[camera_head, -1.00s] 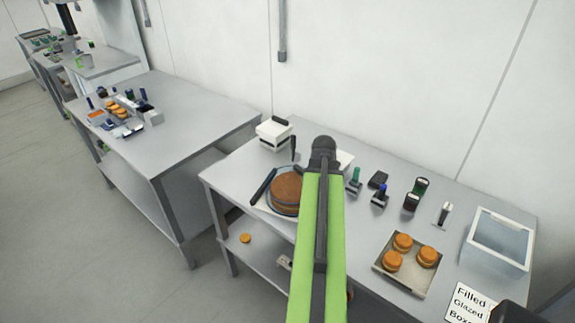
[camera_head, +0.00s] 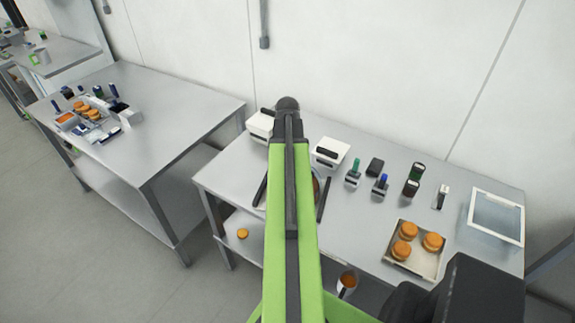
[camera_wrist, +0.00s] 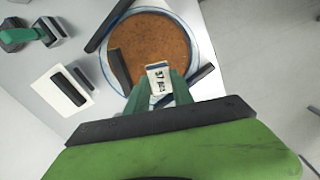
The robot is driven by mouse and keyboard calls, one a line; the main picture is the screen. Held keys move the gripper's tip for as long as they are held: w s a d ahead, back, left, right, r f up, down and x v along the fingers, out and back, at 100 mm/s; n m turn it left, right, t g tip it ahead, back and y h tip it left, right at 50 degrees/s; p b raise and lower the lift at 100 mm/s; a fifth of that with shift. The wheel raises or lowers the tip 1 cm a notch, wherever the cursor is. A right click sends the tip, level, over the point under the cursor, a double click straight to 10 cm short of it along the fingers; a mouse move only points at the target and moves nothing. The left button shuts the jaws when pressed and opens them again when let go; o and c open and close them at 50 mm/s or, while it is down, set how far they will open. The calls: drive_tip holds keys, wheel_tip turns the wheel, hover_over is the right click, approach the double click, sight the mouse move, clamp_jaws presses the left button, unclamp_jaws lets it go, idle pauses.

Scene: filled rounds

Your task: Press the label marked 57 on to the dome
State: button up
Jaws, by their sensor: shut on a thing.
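My gripper (camera_wrist: 160,92) shows in the wrist view, its teal fingers shut on a small white label (camera_wrist: 159,78) marked 57. The label is in front of the near part of the round brown dome (camera_wrist: 153,42); I cannot tell whether they touch. The dome sits on a pale plate with a blue rim (camera_wrist: 198,37). In the head view my green arm hides most of the dome, leaving a sliver (camera_head: 316,186) at its right. My gripper is hidden there.
Dark bars (camera_head: 324,199) flank the plate. A white box with a dark top (camera_head: 330,152), several stamp-like tools (camera_head: 381,187), a tray (camera_head: 426,262) of orange rounds and a clear bin (camera_head: 495,218) stand to the right. Bare tabletop (camera_head: 225,172) lies at left.

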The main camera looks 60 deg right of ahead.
drive_tip(key=shift+s+d+f+b, duration=0.1)
drive_tip(key=shift+f+b, duration=1.15)
drive_tip(key=shift+f, duration=0.15)
drive_tip(key=shift+s+d+f+b, duration=0.1)
drive_tip(key=shift+f+b, duration=1.15)
drive_tip(key=shift+f, duration=0.1)
drive_tip(key=shift+f+b, duration=0.3)
drive_tip(key=o, duration=0.9)
drive_tip(key=shift+o, duration=0.6)
drive_tip(key=o, duration=0.3)
drive_tip(key=shift+r, duration=0.1)
wheel_tip(320, 180, up, 7)
drive_tip(key=p, duration=0.7)
